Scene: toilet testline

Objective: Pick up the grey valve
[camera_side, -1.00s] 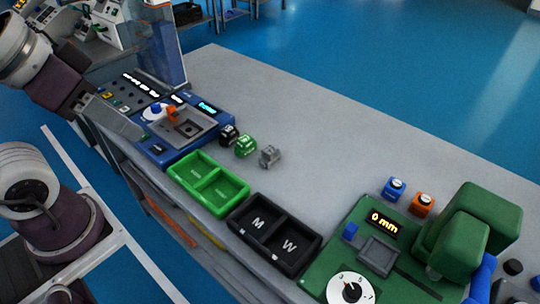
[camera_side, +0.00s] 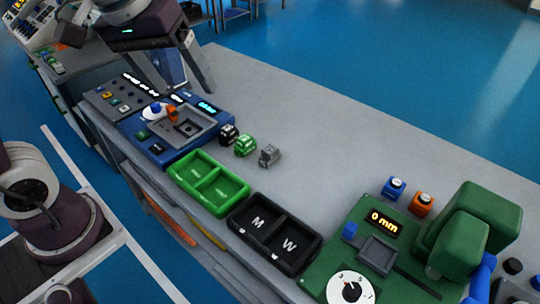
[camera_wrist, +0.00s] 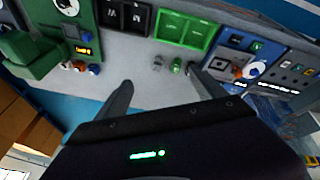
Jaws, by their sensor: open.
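The grey valve (camera_side: 269,156) stands on the grey table, to the right of a green valve (camera_side: 245,145) and a black valve (camera_side: 228,134). In the wrist view the grey valve (camera_wrist: 158,63) shows beyond my fingertips, between the two fingers, with the green valve (camera_wrist: 177,66) beside it. My gripper (camera_wrist: 163,84) is open with nothing between its fingers. In the side view my gripper (camera_side: 203,76) is raised at the upper left, well apart from the valve; one finger shows clearly there.
A green two-part tray (camera_side: 208,181) and a black tray marked M and W (camera_side: 275,235) line the front edge. A blue test station (camera_side: 178,130) stands left and a green gauge machine (camera_side: 385,240) right. The table behind the valves is clear.

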